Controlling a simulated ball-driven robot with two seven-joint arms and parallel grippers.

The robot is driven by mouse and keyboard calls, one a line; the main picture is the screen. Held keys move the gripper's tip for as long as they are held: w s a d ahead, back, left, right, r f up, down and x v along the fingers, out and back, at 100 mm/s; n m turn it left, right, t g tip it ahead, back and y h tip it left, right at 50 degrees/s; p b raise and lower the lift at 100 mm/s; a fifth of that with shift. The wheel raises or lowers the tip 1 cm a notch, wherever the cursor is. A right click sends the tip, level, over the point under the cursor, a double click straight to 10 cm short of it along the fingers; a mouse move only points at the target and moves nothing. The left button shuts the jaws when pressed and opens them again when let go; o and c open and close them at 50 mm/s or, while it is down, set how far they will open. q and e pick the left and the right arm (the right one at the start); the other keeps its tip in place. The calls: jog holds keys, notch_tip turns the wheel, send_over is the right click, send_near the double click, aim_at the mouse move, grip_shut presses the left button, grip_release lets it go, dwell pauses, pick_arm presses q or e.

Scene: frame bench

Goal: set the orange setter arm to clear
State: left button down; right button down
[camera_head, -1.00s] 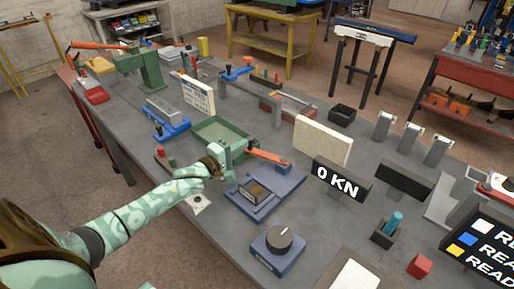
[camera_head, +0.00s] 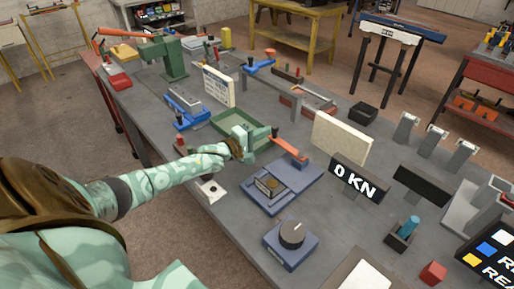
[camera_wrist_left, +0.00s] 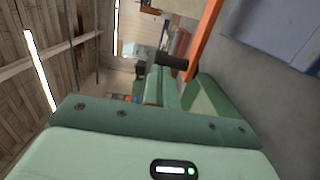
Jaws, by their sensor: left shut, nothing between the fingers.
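The orange setter arm (camera_head: 290,149) slants over the back of a blue base plate (camera_head: 310,175) in the head view. A dark knob shows at its left end. In the wrist view the orange bar (camera_wrist_left: 205,40) runs up from the dark knob (camera_wrist_left: 172,62). My left gripper (camera_head: 266,138) is shut and empty, close to the knob end of the arm. In the wrist view its green fingers (camera_wrist_left: 160,84) lie just in front of the knob; I cannot tell whether they touch it. My right gripper is not in view.
A cream panel (camera_head: 341,138) and a "0 KN" display (camera_head: 358,179) stand to the right. A blue box with a dark dial (camera_head: 291,235) is in front.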

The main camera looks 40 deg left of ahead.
pick_arm(q)
jog(key=shift+r, duration=0.15)
jog(key=p+v, duration=0.8)
jog(key=v, duration=0.7)
jog(key=shift+s+a+p, duration=0.15)
jog(key=shift+s+p, duration=0.15)
jog(key=shift+p, duration=0.05)
jog(key=shift+s+a, duration=0.1)
jog(key=shift+s, duration=0.3)
